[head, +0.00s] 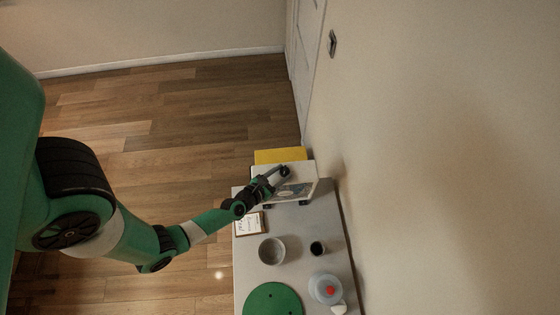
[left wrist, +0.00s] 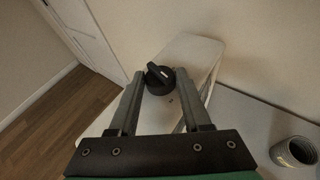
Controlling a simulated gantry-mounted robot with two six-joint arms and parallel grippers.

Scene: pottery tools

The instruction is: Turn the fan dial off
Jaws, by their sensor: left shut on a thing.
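The fan dial (left wrist: 160,78) is a round black knob with a raised grip and a small white mark. It sits on a white box-shaped fan unit (head: 303,186) at the far end of the table, and the unit's white top (left wrist: 190,58) shows in the left wrist view. The dial also shows in the head view (head: 285,171). My left gripper (head: 277,174) reaches in from the left over the unit. Its two fingers stand on either side of the dial, shut on it. My right gripper is in neither view.
A yellow block (head: 280,155) lies beyond the unit. The wall runs along the right.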

